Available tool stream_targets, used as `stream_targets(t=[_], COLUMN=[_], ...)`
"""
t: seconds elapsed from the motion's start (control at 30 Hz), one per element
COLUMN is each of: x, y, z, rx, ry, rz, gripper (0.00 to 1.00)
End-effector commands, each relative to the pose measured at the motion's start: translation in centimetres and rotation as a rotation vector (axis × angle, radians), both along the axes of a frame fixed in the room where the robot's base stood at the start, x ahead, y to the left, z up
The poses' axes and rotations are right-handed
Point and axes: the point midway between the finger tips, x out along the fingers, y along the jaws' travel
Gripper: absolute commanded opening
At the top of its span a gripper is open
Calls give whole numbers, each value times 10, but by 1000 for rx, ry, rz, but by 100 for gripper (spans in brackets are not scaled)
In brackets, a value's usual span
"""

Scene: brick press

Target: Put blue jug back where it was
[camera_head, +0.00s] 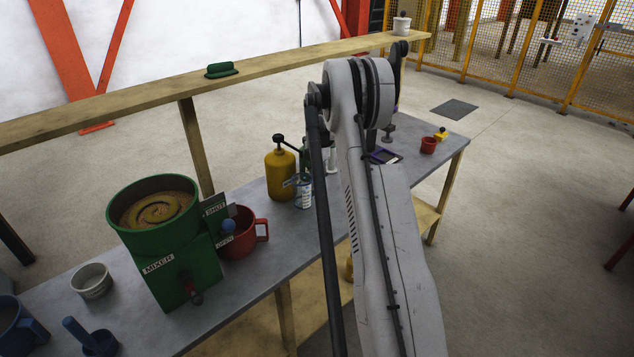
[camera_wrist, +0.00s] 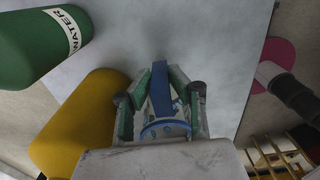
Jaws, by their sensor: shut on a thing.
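In the wrist view my gripper (camera_wrist: 160,86) is shut on a blue strip, apparently the handle of a blue-and-white jug (camera_wrist: 165,129). The jug's lower part is hidden by the gripper. In the head view a pale blue-and-white vessel (camera_head: 304,194), likely the same jug, shows at the bench beside the yellow bottle (camera_head: 281,174). My arm hides most of the gripper there, and I cannot tell whether the jug touches the bench. A dark blue mug-like vessel (camera_head: 18,328) with a handle stands at the near left.
The yellow bottle is close left of my gripper in the wrist view (camera_wrist: 85,120). The green mixer (camera_head: 165,245), red mug (camera_head: 243,235) and white bowl (camera_head: 92,281) stand left. A red cup (camera_head: 428,146) is at the far right.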

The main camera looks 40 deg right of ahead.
Motion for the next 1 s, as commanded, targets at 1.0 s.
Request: stream_targets(t=[1.0], x=[0], y=[0], z=[-21], rx=[0], ry=[0], rz=[0], gripper=[37])
